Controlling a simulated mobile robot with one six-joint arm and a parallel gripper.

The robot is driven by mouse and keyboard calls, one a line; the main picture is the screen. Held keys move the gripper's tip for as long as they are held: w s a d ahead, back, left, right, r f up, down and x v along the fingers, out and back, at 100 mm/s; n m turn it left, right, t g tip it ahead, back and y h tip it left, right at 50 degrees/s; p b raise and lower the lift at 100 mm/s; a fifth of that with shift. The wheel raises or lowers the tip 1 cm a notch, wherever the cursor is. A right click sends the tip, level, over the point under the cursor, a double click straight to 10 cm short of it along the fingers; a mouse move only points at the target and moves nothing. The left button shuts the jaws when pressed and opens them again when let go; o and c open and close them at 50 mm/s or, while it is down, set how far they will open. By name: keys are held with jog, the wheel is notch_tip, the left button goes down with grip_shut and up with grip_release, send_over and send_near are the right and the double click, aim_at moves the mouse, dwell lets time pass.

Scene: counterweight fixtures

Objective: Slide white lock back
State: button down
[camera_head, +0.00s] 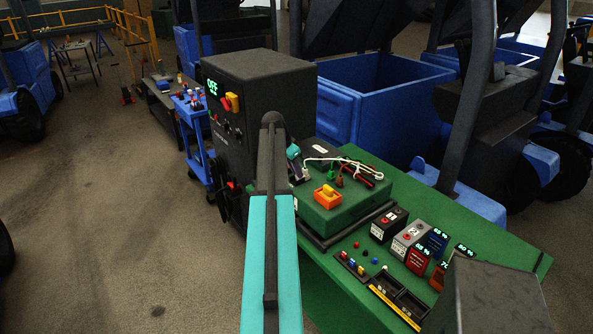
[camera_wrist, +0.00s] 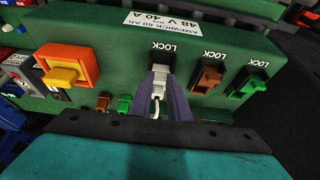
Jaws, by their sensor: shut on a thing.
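A green box labelled as a 48 V battery (camera_wrist: 110,32) fills the upper part of the wrist view, with its text upside down. The white lock (camera_wrist: 158,80) stands at a black socket marked LOCK, with a white cable below it. My gripper (camera_wrist: 160,88) has its two purple-grey fingers closed on either side of the white lock. How far the lock sits in its socket is hard to tell.
A brown lock (camera_wrist: 208,77) and a green lock (camera_wrist: 245,88) stand to the right of the white one. An orange housing with a yellow switch (camera_wrist: 65,68) is at the left. A dark cabinet (camera_head: 258,75) stands beside the table (camera_head: 490,245), which holds several small battery blocks.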

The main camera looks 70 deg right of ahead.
jog(key=shift+w+a+b, duration=0.3)
jog(key=shift+a+b, duration=0.15)
jog(key=shift+a, duration=0.25)
jog(key=c, duration=1.6)
grip_release()
jog(key=shift+a, duration=0.1)
jog(key=shift+c, duration=0.2)
jog(key=shift+w+r, duration=0.1)
jog(key=shift+w+r, duration=0.15)
jog(key=shift+r, duration=0.25)
jog(key=b+v, duration=0.4)
jog(key=v, duration=0.8)
jog(key=shift+a+r, duration=0.15)
jog(key=shift+r, duration=0.25)
